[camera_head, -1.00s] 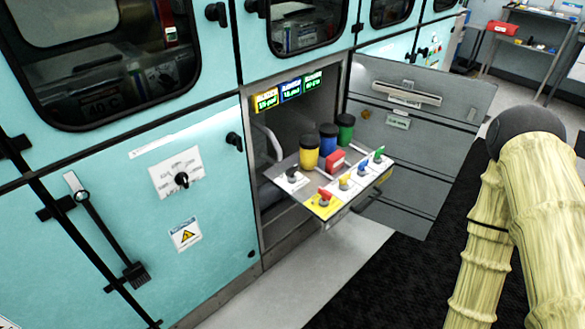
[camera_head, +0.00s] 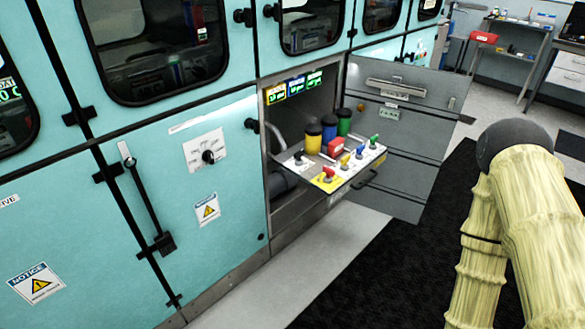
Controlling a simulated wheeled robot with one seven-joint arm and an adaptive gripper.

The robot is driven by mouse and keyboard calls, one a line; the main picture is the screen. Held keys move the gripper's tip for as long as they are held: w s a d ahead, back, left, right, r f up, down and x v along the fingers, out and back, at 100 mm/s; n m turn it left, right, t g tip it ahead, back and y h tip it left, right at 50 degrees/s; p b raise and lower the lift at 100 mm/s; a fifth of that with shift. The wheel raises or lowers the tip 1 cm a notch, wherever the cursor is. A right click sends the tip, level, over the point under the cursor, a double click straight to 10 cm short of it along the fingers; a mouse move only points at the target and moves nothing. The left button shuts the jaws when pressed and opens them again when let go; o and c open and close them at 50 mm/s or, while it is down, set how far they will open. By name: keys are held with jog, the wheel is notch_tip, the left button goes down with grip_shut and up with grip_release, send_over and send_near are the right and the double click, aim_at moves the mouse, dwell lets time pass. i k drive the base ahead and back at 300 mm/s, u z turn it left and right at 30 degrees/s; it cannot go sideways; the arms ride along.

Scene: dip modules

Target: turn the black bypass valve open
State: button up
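A small black valve handle (camera_head: 298,158) sits on a white label at the left corner of a pulled-out tray (camera_head: 338,187). I cannot read its label or tell its setting. Red (camera_head: 328,173), yellow (camera_head: 345,160), blue (camera_head: 360,151) and green (camera_head: 374,140) handles line the tray's front. A black rotary knob (camera_head: 208,157) is on a white plate on the teal door to the left. My arm shows at the right, well apart from the tray. My gripper is out of view.
Yellow (camera_head: 313,139), blue (camera_head: 329,131) and green (camera_head: 344,121) canisters and a red block (camera_head: 338,146) stand on the tray. An open grey door (camera_head: 405,140) is on its right. Pale floor and a black mat (camera_head: 370,270) lie clear in front.

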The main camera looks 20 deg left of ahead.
aim_at(297, 155)
jog(key=u, duration=0.1)
jog(key=k, duration=0.4)
jog(key=z, duration=0.6)
jog(key=i, duration=1.35)
jog(key=u, duration=0.85)
